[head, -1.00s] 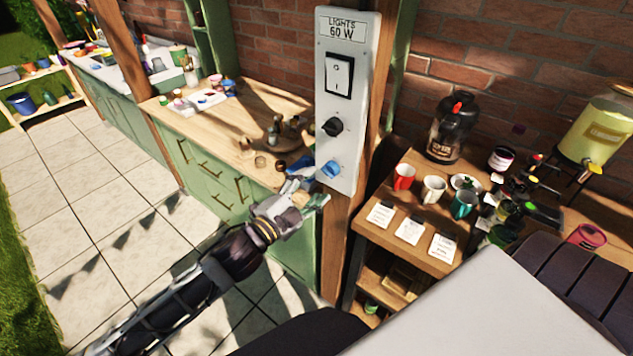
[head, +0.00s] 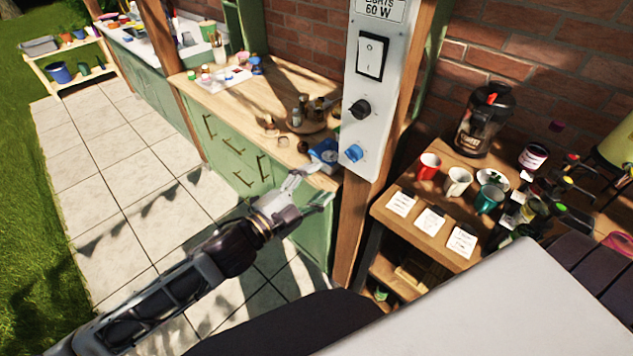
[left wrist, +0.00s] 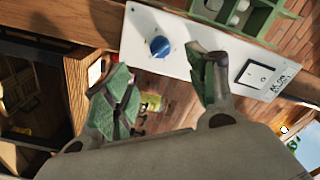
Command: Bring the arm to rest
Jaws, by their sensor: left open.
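My left arm comes in from the left in the head view, and its gripper (head: 310,190) is open and empty. It is in front of the green cabinet, a little below and left of the white switch panel (head: 381,85). The panel on the wooden post bears a rocker switch (head: 371,54), a black knob (head: 360,109) and a blue knob (head: 354,153). In the left wrist view the two green-padded fingers (left wrist: 163,98) are apart, with the blue knob (left wrist: 160,46) beyond them and not touched. My right gripper is not in view.
A wooden counter (head: 235,103) with small jars and a blue scale (head: 323,152) is behind the gripper. A shelf (head: 415,221) with mugs (head: 458,181), cards and a coffee jar (head: 486,118) stands right of the post. The tiled floor (head: 90,170) at left is clear.

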